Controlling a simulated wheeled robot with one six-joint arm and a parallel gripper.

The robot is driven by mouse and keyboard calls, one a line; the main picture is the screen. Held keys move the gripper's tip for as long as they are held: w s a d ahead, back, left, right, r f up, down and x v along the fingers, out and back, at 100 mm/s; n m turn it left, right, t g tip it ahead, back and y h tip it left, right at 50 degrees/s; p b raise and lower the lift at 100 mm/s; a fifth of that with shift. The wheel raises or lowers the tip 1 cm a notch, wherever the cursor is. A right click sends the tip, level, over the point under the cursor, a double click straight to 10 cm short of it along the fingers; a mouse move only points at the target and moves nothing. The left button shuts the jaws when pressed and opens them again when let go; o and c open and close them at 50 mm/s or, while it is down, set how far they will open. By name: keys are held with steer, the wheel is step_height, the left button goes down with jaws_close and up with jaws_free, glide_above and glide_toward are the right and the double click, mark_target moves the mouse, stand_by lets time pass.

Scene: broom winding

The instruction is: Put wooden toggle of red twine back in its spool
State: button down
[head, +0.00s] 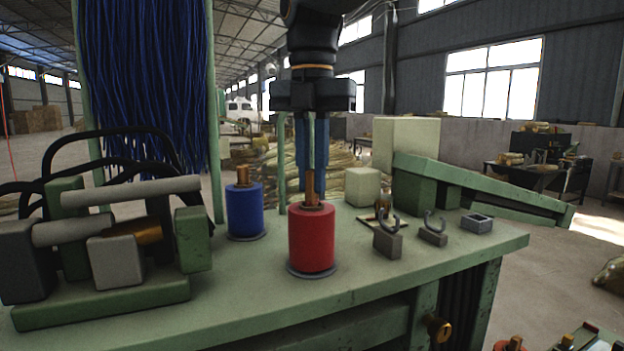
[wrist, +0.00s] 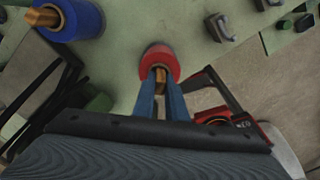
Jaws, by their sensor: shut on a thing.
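The red twine spool (head: 312,240) stands upright on a round grey base on the green bench. Its wooden toggle (head: 311,187) stands upright at the middle of the spool's top; its lower end is hidden, so how deep it sits cannot be told. My gripper (head: 312,180) points straight down above the red spool, its blue fingers shut on the toggle. In the wrist view, the toggle (wrist: 160,76) lies between the two fingertips, with the red spool (wrist: 158,59) just beyond.
A blue twine spool (head: 244,210) with its own toggle stands to the left. Small metal hooks (head: 388,240) and a square bracket (head: 477,222) are to the right. A block-and-roller assembly (head: 110,240) fills the left bench. Blue strands (head: 145,80) hang behind. The bench front (head: 380,285) is clear.

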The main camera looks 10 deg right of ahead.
mark_target(312, 193)
steer(key=shift+f, duration=0.9)
steer(key=shift+f, duration=0.2)
steer(key=shift+f, duration=0.15)
steer(key=shift+s+f, duration=0.15)
steer(key=shift+f, duration=0.3)
steer(key=c, duration=1.8)
jaws_free()
steer(key=r+b, duration=0.1)
steer(key=r, duration=1.1)
steer(key=shift+w+r+b, duration=0.2)
steer(key=shift+r+b, duration=0.15)
steer(key=shift+r, duration=0.45)
